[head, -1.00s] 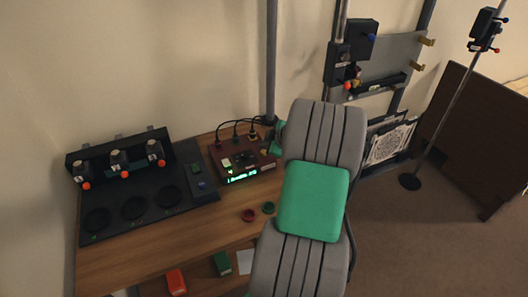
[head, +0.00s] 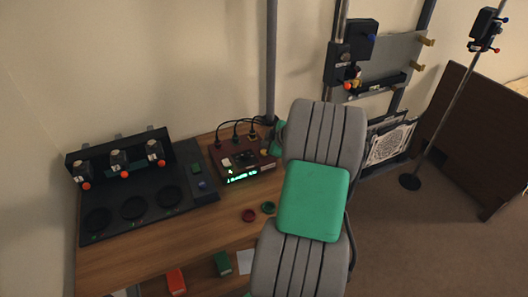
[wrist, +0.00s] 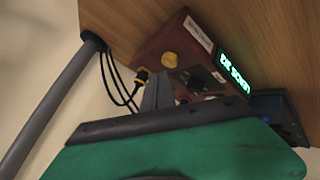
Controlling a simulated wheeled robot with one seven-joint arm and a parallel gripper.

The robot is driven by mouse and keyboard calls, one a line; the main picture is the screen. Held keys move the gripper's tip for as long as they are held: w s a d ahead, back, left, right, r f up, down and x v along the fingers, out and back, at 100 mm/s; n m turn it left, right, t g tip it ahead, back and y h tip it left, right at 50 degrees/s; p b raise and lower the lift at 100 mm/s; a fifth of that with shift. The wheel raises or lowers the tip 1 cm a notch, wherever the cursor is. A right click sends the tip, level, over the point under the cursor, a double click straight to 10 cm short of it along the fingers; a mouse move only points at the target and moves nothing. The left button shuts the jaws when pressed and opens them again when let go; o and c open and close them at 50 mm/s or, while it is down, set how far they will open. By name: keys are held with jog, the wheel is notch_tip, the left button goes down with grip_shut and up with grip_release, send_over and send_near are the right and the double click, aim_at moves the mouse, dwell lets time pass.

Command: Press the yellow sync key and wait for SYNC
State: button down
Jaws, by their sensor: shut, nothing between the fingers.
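The dark red box (head: 226,156) stands on the wooden bench, with a green-lit display (head: 243,177) along its front; its text is too small to read surely. In the wrist view the box (wrist: 150,52) shows a round yellow key (wrist: 169,61) and a glowing green display (wrist: 234,64). I take this round key to be the sync key. My gripper (wrist: 157,80) is shut and empty, its grey fingers pointing at the box just below the yellow key in the picture. Contact cannot be told. In the head view my arm hides the fingers.
Black cables (wrist: 115,85) with a yellow-ringed plug run into the box near my fingers. A grey post (head: 271,70) rises behind the box. A black station (head: 130,212) with round pads stands left.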

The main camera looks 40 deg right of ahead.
jog(key=shift+f, duration=0.1)
jog(key=shift+f+b, duration=0.35)
jog(key=shift+b, duration=0.4)
jog(key=shift+f+b, duration=0.4)
jog(key=shift+b, duration=0.1)
dwell(0.3)
jog(key=shift+r, duration=0.85)
jog(key=shift+r+p, duration=1.1)
jog(key=shift+r, duration=1.45)
